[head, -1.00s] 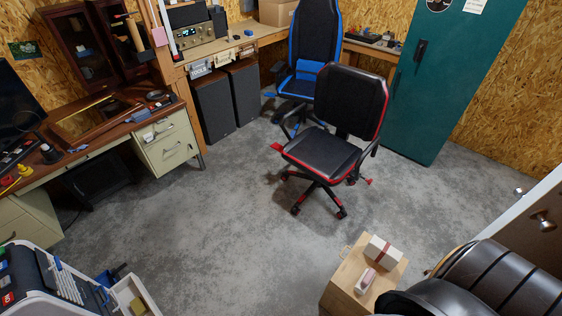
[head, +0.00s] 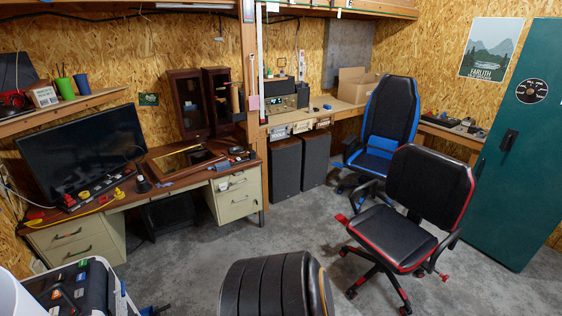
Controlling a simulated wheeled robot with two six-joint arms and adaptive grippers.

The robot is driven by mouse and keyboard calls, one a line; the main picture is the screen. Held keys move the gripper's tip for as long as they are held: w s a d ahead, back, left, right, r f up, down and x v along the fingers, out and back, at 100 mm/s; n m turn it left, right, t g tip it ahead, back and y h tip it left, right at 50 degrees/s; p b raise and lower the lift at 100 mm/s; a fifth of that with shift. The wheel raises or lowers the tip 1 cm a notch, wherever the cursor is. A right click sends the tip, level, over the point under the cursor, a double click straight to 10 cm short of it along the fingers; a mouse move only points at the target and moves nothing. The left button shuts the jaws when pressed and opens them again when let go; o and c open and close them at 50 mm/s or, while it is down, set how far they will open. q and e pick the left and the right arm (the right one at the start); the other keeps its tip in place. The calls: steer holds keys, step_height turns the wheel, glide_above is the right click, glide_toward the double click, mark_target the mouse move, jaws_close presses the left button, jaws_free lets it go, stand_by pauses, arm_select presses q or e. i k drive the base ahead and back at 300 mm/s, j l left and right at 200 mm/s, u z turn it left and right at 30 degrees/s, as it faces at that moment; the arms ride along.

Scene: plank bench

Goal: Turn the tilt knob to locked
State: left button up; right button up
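The red-trimmed black office chair (head: 388,238) stands at the right, its backrest turned to the right and away from the desk. A red paddle (head: 342,219) sticks out at the left of its seat. Another small red knob or lever (head: 443,276) shows low at the right under the seat. Behind it stands a blue-trimmed black office chair (head: 388,120). Its underside is mostly hidden. I cannot tell which control is the tilt knob or read its setting. Neither of my grippers is in view.
A dark ribbed padded thing (head: 265,288), like a chair back, blocks the bottom middle. A wooden desk (head: 160,190) lines the left, a teal cabinet (head: 515,150) the right. A plastic case (head: 85,290) is at the lower left. Grey floor (head: 300,225) lies open between.

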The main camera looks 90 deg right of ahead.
mark_target(445, 277)
steer(key=l+u, duration=0.25)
steer(key=l, duration=0.65)
steer(key=k+l+z, duration=0.1)
steer(key=l+z, duration=0.8)
steer(key=i+l+z, duration=0.1)
steer(key=l+z, duration=0.35)
steer(key=l, duration=0.15)
steer(key=i+l+z, duration=0.15)
steer(key=l+z, duration=0.3)
